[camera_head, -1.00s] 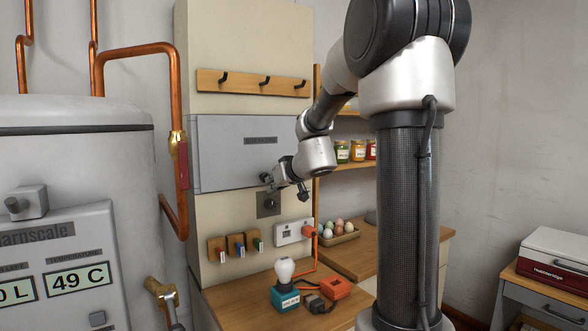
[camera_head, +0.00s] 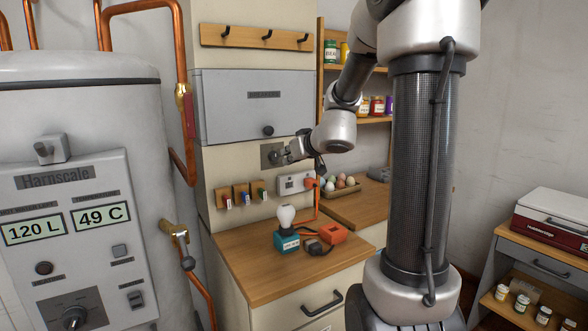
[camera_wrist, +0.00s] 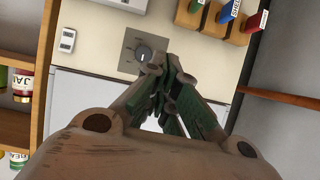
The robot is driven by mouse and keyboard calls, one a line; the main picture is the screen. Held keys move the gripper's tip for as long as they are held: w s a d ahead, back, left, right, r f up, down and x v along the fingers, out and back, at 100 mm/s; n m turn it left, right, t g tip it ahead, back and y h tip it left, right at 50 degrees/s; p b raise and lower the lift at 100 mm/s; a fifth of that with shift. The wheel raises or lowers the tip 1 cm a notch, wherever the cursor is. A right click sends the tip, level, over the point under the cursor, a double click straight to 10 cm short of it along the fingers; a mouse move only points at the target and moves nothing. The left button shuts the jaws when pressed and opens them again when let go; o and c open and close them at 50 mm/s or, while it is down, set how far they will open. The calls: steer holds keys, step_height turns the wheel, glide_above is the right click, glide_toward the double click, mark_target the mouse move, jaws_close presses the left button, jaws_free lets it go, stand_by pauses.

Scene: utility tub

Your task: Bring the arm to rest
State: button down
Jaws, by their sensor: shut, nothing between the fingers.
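My arm reaches toward the panelled wall, and my gripper (camera_head: 281,156) is shut and empty, close in front of a small grey switch plate (camera_head: 267,158). The wrist view shows my gripper (camera_wrist: 153,68) with its fingertips together, right by the dark round knob (camera_wrist: 144,55) on that plate. I cannot tell whether the tips touch the knob.
A grey cabinet (camera_head: 255,105) is above the plate. A socket (camera_head: 291,184) with an orange plug and several small coloured tags are below. A bulb on a teal base (camera_head: 287,243) stands on the wooden counter (camera_head: 245,268). A water heater (camera_head: 70,130) stands at the left.

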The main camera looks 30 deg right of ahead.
steer(key=s+a+f+m+g+y, duration=0.1)
steer(key=s+a+f+m+g, duration=0.15)
steer(key=s, duration=0.45)
steer(key=s+a+f+m+g+y, duration=0.1)
steer(key=s+a+f+g+y, duration=0.15)
steer(key=s, duration=0.55)
steer(key=s+a+f+m+g+y, duration=0.1)
steer(key=s+a+f+g, duration=0.2)
steer(key=s, duration=0.4)
steer(key=s+d+r+n+h, duration=0.1)
steer(key=s+r+n+h, duration=0.1)
steer(key=s, duration=0.3)
steer(key=s+d+r+n+h, duration=0.2)
steer(key=s+r+h, duration=0.1)
steer(key=s, duration=0.3)
steer(key=shift+s+r+g, duration=0.2)
steer(key=shift+r+g, duration=0.1)
